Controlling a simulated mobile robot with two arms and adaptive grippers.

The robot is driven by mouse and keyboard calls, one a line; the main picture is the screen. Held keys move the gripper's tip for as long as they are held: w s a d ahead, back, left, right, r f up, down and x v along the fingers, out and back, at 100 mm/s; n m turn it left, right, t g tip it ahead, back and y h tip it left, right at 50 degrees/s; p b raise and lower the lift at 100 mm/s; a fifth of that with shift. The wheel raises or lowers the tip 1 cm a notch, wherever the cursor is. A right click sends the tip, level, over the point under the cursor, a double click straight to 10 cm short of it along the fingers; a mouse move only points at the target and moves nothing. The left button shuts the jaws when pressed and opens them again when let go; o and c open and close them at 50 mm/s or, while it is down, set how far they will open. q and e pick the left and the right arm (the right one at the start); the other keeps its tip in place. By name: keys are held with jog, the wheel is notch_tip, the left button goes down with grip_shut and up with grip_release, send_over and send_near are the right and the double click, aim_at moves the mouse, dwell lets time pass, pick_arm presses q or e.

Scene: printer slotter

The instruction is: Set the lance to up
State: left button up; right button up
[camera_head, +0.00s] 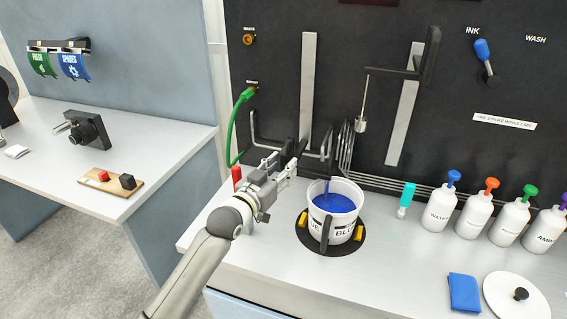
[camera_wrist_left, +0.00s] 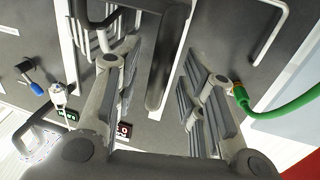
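I take the lance to be the thin rod (camera_head: 328,168) that runs down into the bucket (camera_head: 331,232) of blue ink in the head view. It hangs from a dark arm by the left metal rail (camera_head: 308,92), low on the black panel. A black handle (camera_wrist_left: 168,55) lies between the fingers of my left gripper (camera_wrist_left: 158,82) in the left wrist view, with gaps showing on both sides. In the head view my left gripper (camera_head: 290,168) is at the low end of that rail, left of the bucket, and partly hides the handle. My right gripper is not in view.
A second rail (camera_head: 405,105) carries a raised arm with a hanging rod (camera_head: 362,118). A green hose (camera_head: 235,120) runs left of my gripper. Wire brackets (camera_head: 348,150) stand close to its right. Several pump bottles (camera_head: 440,207) and a round lid (camera_head: 517,302) stand to the right.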

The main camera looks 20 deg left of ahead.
pick_arm(q)
jog(key=shift+w+d, duration=0.15)
jog(key=shift+w, duration=0.5)
jog(key=shift+c, duration=0.2)
grip_shut()
